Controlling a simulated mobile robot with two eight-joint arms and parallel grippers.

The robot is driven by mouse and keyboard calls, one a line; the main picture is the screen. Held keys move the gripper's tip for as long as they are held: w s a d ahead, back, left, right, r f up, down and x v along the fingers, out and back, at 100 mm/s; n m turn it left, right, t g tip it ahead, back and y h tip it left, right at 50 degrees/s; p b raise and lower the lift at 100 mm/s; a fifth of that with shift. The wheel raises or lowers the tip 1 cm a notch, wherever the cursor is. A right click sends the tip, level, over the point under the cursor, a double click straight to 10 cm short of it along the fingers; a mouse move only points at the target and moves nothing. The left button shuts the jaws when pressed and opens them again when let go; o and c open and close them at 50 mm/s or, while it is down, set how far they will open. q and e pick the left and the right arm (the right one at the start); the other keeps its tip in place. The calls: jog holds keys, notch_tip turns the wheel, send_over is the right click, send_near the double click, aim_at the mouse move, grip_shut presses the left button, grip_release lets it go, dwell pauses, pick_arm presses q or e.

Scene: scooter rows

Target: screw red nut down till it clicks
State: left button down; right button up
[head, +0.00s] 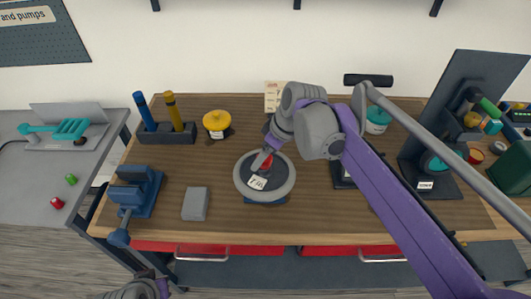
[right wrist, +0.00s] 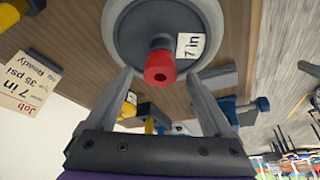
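The red nut (right wrist: 160,66) stands at the centre of a wheel with a grey tyre (right wrist: 208,14) and a "7 in" tag. In the head view the wheel (head: 286,181) lies flat on the wooden bench, and the nut (head: 267,163) shows partly behind my gripper. My right gripper (right wrist: 160,78) is over the wheel with its fingers spread, one on each side of the nut. Gaps show between the nut and both fingers. How far the nut is threaded cannot be told. Only part of my left arm shows at the bottom left, its gripper out of sight.
A blue vise (head: 135,192) and a grey block (head: 195,203) are left of the wheel. A yellow-lidded container (head: 216,121) and a holder with blue and yellow handles (head: 166,134) stand behind. A dark stand (head: 427,175) is at right. The bench front is mostly clear.

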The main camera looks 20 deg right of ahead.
pick_arm(q)
jog(key=shift+w+r+p, duration=0.15)
jog(key=shift+r+p, duration=0.25)
jog(key=shift+r, duration=0.1)
pick_arm(e)
jog(key=v, duration=1.1)
jog(key=shift+f, duration=0.1)
